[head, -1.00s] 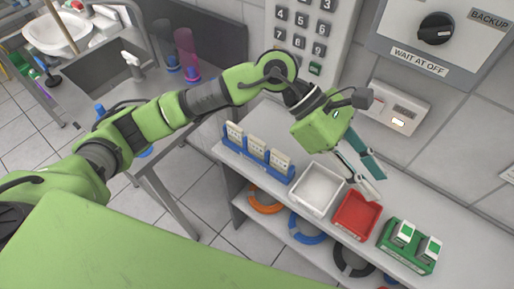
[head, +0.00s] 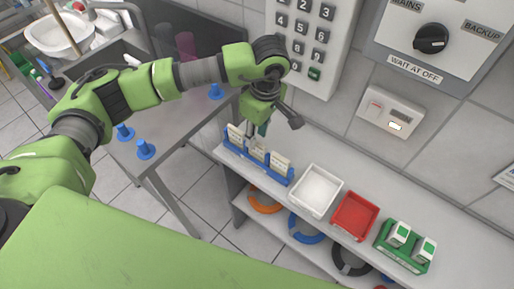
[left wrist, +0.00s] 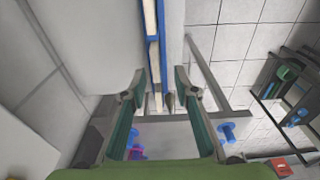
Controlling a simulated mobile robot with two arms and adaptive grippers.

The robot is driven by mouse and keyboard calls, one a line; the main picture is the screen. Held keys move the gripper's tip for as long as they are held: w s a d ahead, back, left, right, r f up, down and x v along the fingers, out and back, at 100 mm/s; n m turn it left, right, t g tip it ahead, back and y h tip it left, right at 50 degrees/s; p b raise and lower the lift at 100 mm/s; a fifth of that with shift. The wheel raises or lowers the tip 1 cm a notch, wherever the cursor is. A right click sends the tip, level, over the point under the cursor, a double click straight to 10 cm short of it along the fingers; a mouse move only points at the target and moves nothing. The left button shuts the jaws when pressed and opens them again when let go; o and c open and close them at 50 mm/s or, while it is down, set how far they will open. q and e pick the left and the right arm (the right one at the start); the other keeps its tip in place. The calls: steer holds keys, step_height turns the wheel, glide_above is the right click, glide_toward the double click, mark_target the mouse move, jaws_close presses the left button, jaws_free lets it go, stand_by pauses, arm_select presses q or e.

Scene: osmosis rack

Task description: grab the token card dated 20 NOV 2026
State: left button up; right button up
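Several cream token cards stand upright in a blue holder (head: 275,177) at the left end of the white shelf: a left card (head: 235,137), a middle card (head: 257,151) and a right card (head: 279,164). Their print is too small to read, so I cannot tell which is dated 20 NOV 2026. My left gripper (head: 255,133) points down over the left and middle cards. In the left wrist view its fingers (left wrist: 157,76) are apart, with the blue holder (left wrist: 164,58) and pale card edges (left wrist: 150,18) showing between them. Contact with a card cannot be told. My right gripper is not in view.
A white tray (head: 303,208), a red tray (head: 339,225) and a green holder with white-green items (head: 384,246) stand right of the cards. A wall with a keypad (head: 316,55) rises behind. Coloured rings lie on the lower shelf.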

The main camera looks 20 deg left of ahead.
mark_target(257, 143)
arm_select(q)
steer(key=f+p, duration=0.2)
steer(key=f, duration=0.1)
steer(key=f+p, duration=0.1)
steer(key=f, duration=0.1)
steer(key=shift+w+a+f, duration=0.1)
steer(key=shift+w+f, duration=0.05)
steer(key=shift+w, duration=0.25)
steer(key=shift+f, duration=0.3)
jaws_close()
